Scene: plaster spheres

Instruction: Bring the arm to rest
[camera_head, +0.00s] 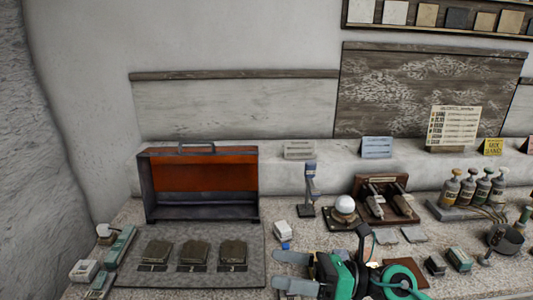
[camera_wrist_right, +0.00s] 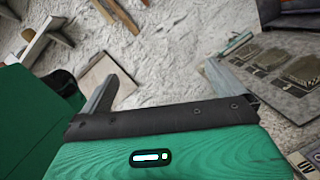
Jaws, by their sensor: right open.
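My right gripper (camera_head: 277,269) is low in the head view, right of the middle, with its two grey fingers pointing left and spread apart. Its green body and my arm lie to the right of the fingers. In the right wrist view the two fingers of the gripper (camera_wrist_right: 160,82) stand wide apart with nothing between them. Speckled surface shows beyond them. My left gripper is in neither view. A white plaster sphere (camera_head: 345,203) sits on a dark stand, behind and apart from my right gripper.
A grey mat (camera_head: 190,254) with several dark bundles lies left of my gripper, before an open orange-and-grey case (camera_head: 202,209). Several bottles (camera_head: 470,190) stand at the right. My arm partly hides the front counter.

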